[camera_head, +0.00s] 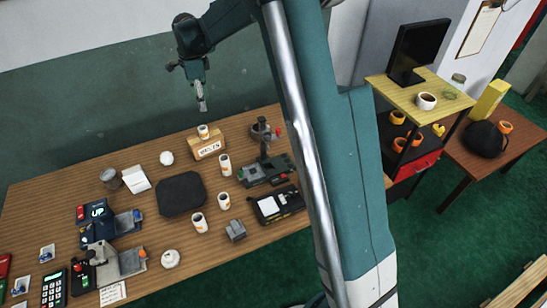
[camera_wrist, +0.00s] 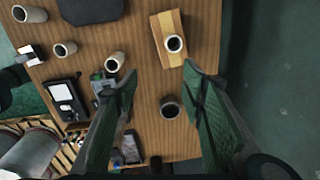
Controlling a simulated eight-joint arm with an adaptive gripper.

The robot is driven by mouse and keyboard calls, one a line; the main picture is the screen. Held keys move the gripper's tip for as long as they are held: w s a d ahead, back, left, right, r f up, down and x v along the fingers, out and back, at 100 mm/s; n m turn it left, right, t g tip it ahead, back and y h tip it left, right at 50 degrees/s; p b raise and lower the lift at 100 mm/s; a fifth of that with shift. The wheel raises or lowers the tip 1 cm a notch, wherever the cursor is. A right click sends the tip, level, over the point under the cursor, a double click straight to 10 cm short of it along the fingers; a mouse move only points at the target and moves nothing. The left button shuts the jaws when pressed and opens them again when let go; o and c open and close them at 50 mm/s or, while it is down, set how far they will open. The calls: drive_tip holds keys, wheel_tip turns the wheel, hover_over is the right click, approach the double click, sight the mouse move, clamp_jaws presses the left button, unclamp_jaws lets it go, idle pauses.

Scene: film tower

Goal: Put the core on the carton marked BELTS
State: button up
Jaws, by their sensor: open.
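The tan carton (camera_head: 209,149) lies near the back of the wooden table; its white label has small lettering that seems to read BELTS. A white core (camera_head: 203,131) with a coloured band stands upright on top of it. In the wrist view the carton (camera_wrist: 161,25) shows from above, with the core (camera_wrist: 174,44) on it and its dark hole facing up. My gripper (camera_head: 202,105) hangs above the carton, apart from the core. In the wrist view my gripper (camera_wrist: 160,72) is open and empty, its fingers wide apart.
Similar cores stand on the table (camera_head: 150,212): one (camera_head: 225,165) beside the carton, others (camera_head: 199,222) (camera_head: 224,201) nearer the front. A dark cup (camera_wrist: 170,107) stands near the carton. A green-grey device (camera_head: 265,170) and a black pad (camera_head: 181,194) are close by.

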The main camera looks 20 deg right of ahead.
drive_tip(key=s+d+r+n+t, duration=0.25)
drive_tip(key=s+r+n, duration=0.25)
drive_tip(key=s+r, duration=0.5)
drive_tip(key=s+d+r+n+t, duration=0.1)
drive_tip(key=s+d+r+n, duration=0.3)
drive_tip(key=s, duration=1.1)
drive_tip(key=s+d+f+n+t, duration=0.1)
drive_tip(key=s+n, duration=0.4)
drive_tip(key=s, duration=0.7)
drive_tip(key=s+d+f+n+t, duration=0.1)
drive_tip(key=s+n, duration=0.4)
drive_tip(key=s, duration=0.6)
drive_tip(key=shift+s+d+f+n+t, duration=0.3)
drive_tip(key=shift+s+f+t, duration=0.1)
drive_tip(key=shift+f, duration=0.3)
